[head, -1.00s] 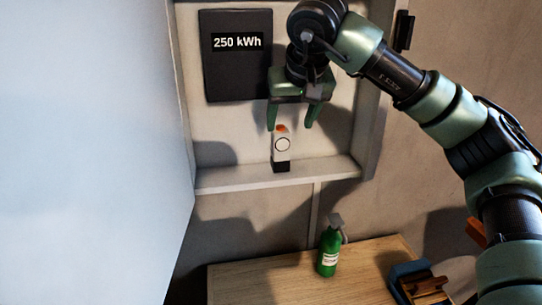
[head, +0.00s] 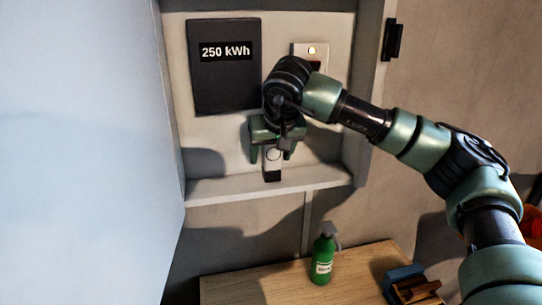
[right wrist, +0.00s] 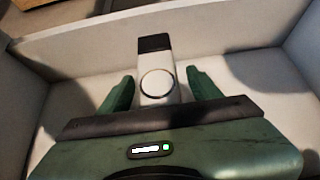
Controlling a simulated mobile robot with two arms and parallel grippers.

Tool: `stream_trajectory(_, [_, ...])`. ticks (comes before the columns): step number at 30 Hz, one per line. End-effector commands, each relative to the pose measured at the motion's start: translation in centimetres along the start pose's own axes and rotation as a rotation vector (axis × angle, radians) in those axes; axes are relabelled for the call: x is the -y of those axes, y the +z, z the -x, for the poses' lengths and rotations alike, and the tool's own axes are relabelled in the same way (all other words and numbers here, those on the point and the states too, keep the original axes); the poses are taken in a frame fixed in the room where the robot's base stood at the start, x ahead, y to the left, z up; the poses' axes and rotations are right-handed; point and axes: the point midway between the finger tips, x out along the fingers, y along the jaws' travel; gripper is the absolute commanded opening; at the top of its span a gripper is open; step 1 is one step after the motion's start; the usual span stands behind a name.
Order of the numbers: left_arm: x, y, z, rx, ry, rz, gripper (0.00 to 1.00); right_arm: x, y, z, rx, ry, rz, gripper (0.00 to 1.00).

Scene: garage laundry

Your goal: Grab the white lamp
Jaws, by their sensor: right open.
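The white lamp (head: 273,160) stands upright on the cabinet shelf, a small white body with a round ring on its face and a black lower end. It also shows in the right wrist view (right wrist: 158,88), between the two green fingers. My right gripper (head: 272,157) is open, with one finger on each side of the lamp and gaps visible in the right wrist view (right wrist: 160,92). The lamp's top is hidden behind the gripper. My left gripper is not in view.
A black meter (head: 224,68) reading 250 kWh and a switch plate (head: 311,50) are on the cabinet's back wall. The cabinet shelf (head: 225,190) is otherwise clear. A green spray bottle (head: 322,258) stands on the wooden table (head: 250,288) below. A pale door panel (head: 80,150) fills the left.

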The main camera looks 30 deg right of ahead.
Motion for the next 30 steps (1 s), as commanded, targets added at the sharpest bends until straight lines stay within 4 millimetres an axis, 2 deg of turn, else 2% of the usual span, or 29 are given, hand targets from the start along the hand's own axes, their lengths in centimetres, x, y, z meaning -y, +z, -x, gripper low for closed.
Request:
stream_trajectory(5, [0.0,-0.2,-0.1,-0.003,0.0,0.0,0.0,0.0,0.0,0.0,-0.001,0.0,-0.001,0.64])
stream_trajectory(8, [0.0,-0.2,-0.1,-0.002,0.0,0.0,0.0,0.0,0.0,0.0,-0.001,0.0,-0.001,0.41])
stream_trajectory(12, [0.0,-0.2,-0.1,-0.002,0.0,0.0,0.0,0.0,0.0,0.0,-0.001,0.0,-0.001,0.02])
stream_trajectory(13, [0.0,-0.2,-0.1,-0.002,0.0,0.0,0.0,0.0,0.0,0.0,-0.001,0.0,-0.001,0.0])
stream_trajectory(23, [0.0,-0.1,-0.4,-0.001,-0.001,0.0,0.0,0.0,0.0,0.2,-0.002,0.0,-0.001,0.0])
stream_trajectory(26, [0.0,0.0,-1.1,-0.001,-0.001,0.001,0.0,0.0,-0.1,0.6,-0.005,-0.001,-0.001,0.0])
stream_trajectory(30, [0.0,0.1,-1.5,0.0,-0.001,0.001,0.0,0.1,-1.1,2.2,-0.006,-0.002,-0.003,0.0])
